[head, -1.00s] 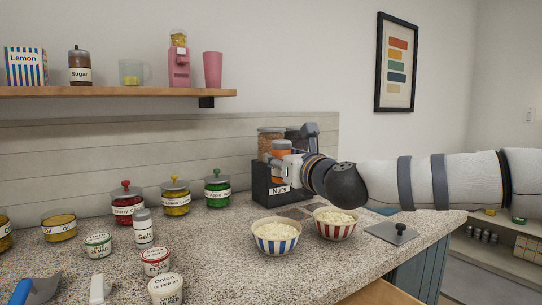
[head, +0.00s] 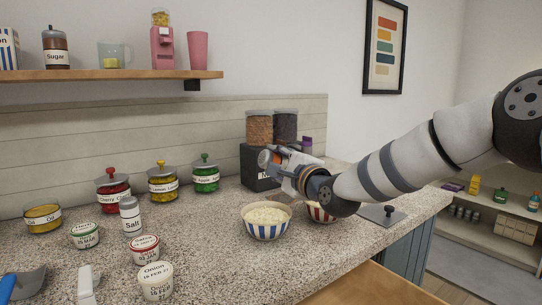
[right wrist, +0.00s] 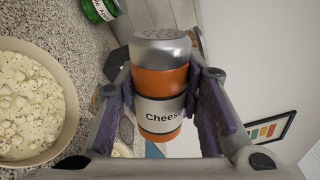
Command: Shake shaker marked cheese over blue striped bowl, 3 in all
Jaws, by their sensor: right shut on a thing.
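My right gripper (head: 276,163) is shut on the cheese shaker, above and behind the blue striped bowl. In the right wrist view the shaker (right wrist: 161,85) is orange with a white "Cheese" label and a grey holed cap, clasped between the two fingers (right wrist: 160,105). In the head view the gripper hides most of it. The blue striped bowl (head: 267,231) holds popcorn and stands on the counter below the gripper. A popcorn bowl (right wrist: 72,110) fills the left of the right wrist view; its stripes are not visible there. My left gripper is not in view.
A red striped bowl (head: 318,214) stands just right of the blue one, partly behind my right arm. A dark rack (head: 252,170) with jars is behind the gripper. A salt shaker (head: 131,216), candy jars and small tubs stand to the left.

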